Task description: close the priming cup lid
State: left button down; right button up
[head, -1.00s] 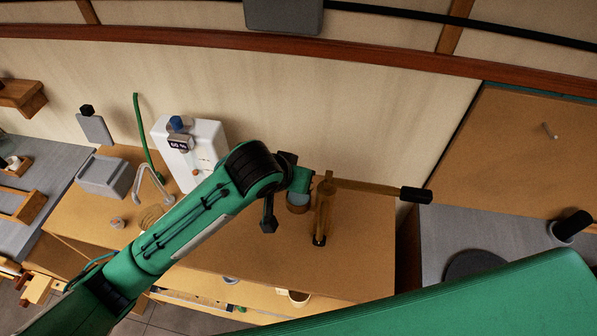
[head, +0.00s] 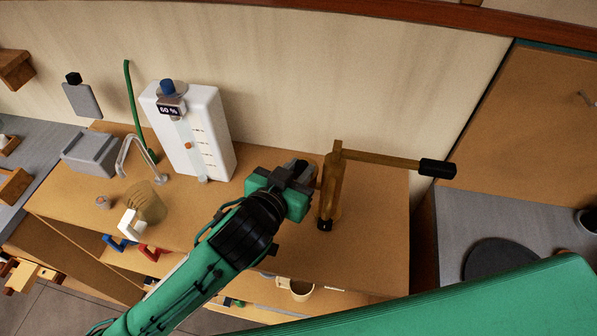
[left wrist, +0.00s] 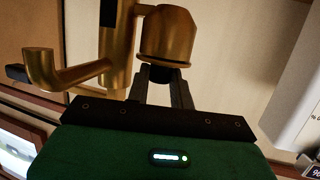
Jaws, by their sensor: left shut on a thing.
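The brass pump (head: 333,192) stands upright on the wooden bench, with its lever reaching right to a black grip (head: 437,169). In the left wrist view, the pump body (left wrist: 117,55) with its bent spout is left of the brass priming cup (left wrist: 168,32). In the head view my left gripper covers most of the cup. My left gripper (head: 303,171) is beside the pump, and its fingertips (left wrist: 163,72) are shut on a dark small part at the cup's edge, seemingly the lid's knob. My right gripper is not in view.
A white tank with a 60 % display (head: 205,140) stands left at the wall, near a tap (head: 135,158) and a grey box (head: 90,153). Bench in front of the pump (head: 365,250) is clear.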

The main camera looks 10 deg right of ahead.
pick_arm(q)
jog(key=c, duration=1.2)
grip_release()
jog(key=p+v, duration=0.7)
jog(key=v, duration=0.6)
jog(key=shift+s+a+r, duration=0.2)
jog(key=shift+s, duration=0.1)
